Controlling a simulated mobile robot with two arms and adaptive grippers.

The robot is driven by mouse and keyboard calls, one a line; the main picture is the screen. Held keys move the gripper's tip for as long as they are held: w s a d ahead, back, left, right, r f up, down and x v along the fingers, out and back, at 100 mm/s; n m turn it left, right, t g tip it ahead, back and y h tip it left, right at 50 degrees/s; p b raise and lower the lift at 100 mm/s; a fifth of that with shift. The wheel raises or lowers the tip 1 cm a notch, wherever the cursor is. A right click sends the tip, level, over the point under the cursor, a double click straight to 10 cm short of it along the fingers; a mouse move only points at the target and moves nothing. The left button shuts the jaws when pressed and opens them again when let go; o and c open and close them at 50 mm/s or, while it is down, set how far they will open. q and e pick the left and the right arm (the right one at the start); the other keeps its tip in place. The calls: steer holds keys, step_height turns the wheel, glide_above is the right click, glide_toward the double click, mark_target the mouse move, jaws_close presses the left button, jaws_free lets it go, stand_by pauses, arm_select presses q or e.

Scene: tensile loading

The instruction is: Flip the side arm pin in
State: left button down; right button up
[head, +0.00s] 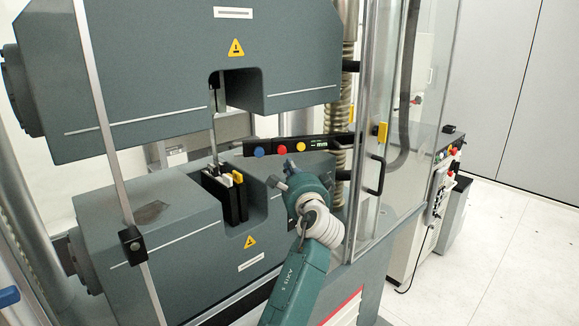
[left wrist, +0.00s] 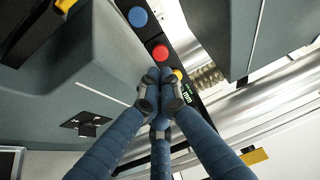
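My left gripper (head: 283,178) is in the middle of the head view, in front of the lower grey machine block and just right of its clamp recess. In the left wrist view its blue fingers (left wrist: 160,98) are drawn together at the tips, with nothing clearly held between them. A black side bar (head: 300,148) with blue, red and yellow buttons and a small display lies behind the gripper. It also shows beyond the fingertips in the left wrist view (left wrist: 188,91). I cannot pick out the pin with certainty. My right gripper is not in view.
The upper machine block (head: 180,85) hangs above the lower block (head: 150,230). A clear guard door (head: 385,140) with a black handle (head: 375,175) stands close right of my gripper. A thin rod (head: 100,105) crosses the left side. Floor at the right is mostly clear.

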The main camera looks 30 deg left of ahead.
arm_select(q)
steer(key=b+v, duration=0.2)
steer(key=v, duration=0.4)
steer(key=shift+s+f, duration=0.2)
steer(key=shift+f, duration=0.1)
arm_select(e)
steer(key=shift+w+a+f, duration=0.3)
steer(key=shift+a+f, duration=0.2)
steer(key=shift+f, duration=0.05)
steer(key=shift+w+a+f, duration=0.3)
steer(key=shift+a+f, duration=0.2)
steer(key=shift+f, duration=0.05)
